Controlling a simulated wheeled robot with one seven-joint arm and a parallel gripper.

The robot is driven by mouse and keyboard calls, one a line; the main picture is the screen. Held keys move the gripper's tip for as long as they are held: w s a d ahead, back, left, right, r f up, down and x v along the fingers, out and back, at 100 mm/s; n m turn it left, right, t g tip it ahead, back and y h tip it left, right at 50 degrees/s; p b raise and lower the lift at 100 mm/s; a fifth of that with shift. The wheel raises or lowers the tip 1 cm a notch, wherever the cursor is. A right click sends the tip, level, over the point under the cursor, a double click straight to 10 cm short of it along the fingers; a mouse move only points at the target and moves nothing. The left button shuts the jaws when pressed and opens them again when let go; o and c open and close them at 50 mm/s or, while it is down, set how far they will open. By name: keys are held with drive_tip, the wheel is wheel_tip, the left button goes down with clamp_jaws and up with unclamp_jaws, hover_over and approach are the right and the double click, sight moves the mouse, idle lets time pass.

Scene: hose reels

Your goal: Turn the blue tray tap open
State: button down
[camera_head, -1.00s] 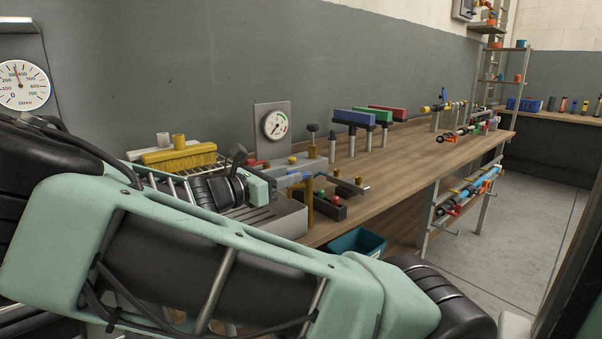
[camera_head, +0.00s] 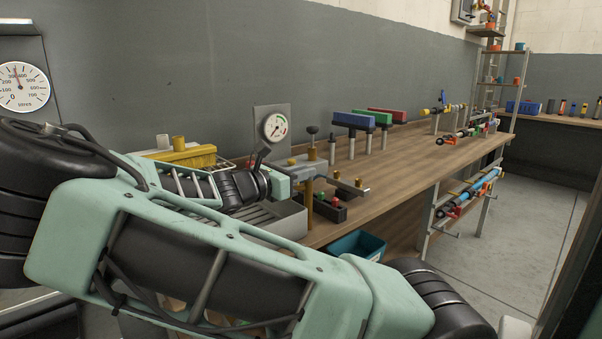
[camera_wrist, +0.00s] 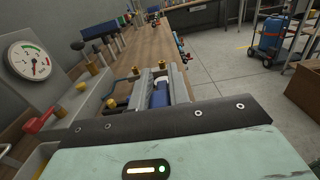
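A blue part, seemingly the blue tray tap's lever (camera_wrist: 160,96), shows in the wrist view between the two grey fingers of my gripper (camera_wrist: 160,77). The fingers stand apart on either side of it; I cannot tell whether they touch it. In the head view my gripper (camera_head: 328,181) is over the bench's near edge, by the grey tray (camera_head: 284,222), and the blue lever is hidden behind it. A red lever (camera_wrist: 44,120) lies to the left in the wrist view, beside a brass knob.
A pressure gauge (camera_head: 275,127) stands behind the tray on the wooden bench (camera_head: 425,160). A dark box with red and green knobs (camera_head: 328,205) is close below my gripper. A blue bin (camera_head: 357,245) is below the bench edge. Blue, green and red blocks on posts stand farther along.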

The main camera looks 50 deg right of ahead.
drive_tip(key=shift+s+n+t, duration=0.1)
drive_tip(key=shift+n+t, duration=0.3)
drive_tip(key=shift+t, duration=0.2)
drive_tip(key=shift+s+f+n+t+b, duration=0.1)
drive_tip(key=shift+f+n+t+b, duration=0.1)
drive_tip(key=shift+n+t+b, duration=0.35)
drive_tip(key=t+b, duration=0.1)
drive_tip(key=n+t+b, duration=0.1)
drive_tip(key=b, duration=0.1)
drive_tip(key=t+b, duration=0.1)
drive_tip(key=b, duration=0.1)
drive_tip(key=shift+s+a+f+n, duration=0.1)
drive_tip(key=shift+s+f+n, duration=0.15)
drive_tip(key=shift+f, duration=0.05)
drive_tip(key=shift+s+d+r+n+t+y+b, duration=0.15)
drive_tip(key=shift+s+d+n+t+y+b, duration=0.15)
drive_tip(key=shift+n+t+y+b, duration=2.6)
drive_tip(key=shift+s+d+r+n+t+y+b, duration=0.3)
drive_tip(key=shift+n+t+b, duration=1.35)
drive_tip(key=shift+b, duration=2.95)
drive_tip(key=shift+s+d+n+t+y+b, duration=0.15)
drive_tip(key=shift+s+n+t+y+b, duration=0.2)
drive_tip(key=shift+n+t+y+b, duration=2.2)
drive_tip(key=shift+m+t+h+b, duration=0.5)
drive_tip(key=shift+m+b, duration=0.3)
drive_tip(key=shift+b, duration=0.45)
